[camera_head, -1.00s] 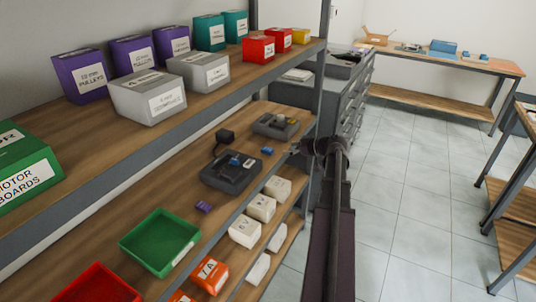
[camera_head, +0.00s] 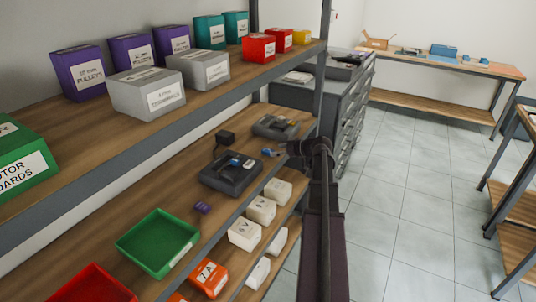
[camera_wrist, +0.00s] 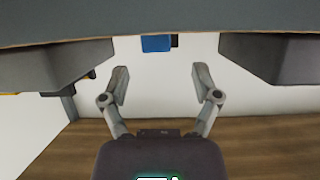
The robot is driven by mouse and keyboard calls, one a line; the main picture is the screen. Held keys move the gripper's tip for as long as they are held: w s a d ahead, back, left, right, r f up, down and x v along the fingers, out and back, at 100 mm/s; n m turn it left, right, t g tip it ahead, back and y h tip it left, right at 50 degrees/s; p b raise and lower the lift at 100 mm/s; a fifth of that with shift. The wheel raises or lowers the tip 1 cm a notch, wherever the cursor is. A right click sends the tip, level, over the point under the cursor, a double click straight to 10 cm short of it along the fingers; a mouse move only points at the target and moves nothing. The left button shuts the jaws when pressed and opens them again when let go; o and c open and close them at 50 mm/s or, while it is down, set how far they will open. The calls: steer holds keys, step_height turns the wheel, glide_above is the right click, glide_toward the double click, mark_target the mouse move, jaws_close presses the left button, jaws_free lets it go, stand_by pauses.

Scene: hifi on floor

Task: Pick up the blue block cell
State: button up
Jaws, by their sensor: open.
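The small blue block cell (camera_head: 267,153) lies on the lower wooden shelf, between two dark grey devices. In the wrist view a blue block (camera_wrist: 156,43) shows beyond the fingertips, roughly centred between them. My gripper (camera_head: 278,152) reaches in from the right, close beside the block. In the wrist view my gripper (camera_wrist: 158,76) has its two fingers spread wide with nothing between them. I cannot tell whether a fingertip touches the block.
A dark grey device (camera_head: 231,174) with a blue part stands in front, and another dark grey device (camera_head: 276,127) behind. A small purple block (camera_head: 202,208) and a green tray (camera_head: 157,243) are nearer. A shelf post (camera_head: 322,75) rises by my arm.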

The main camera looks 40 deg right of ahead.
mark_target(269, 150)
steer(key=shift+b+x, duration=0.75)
steer(key=shift+x, duration=1.5)
steer(key=shift+d, duration=0.15)
jaws_close()
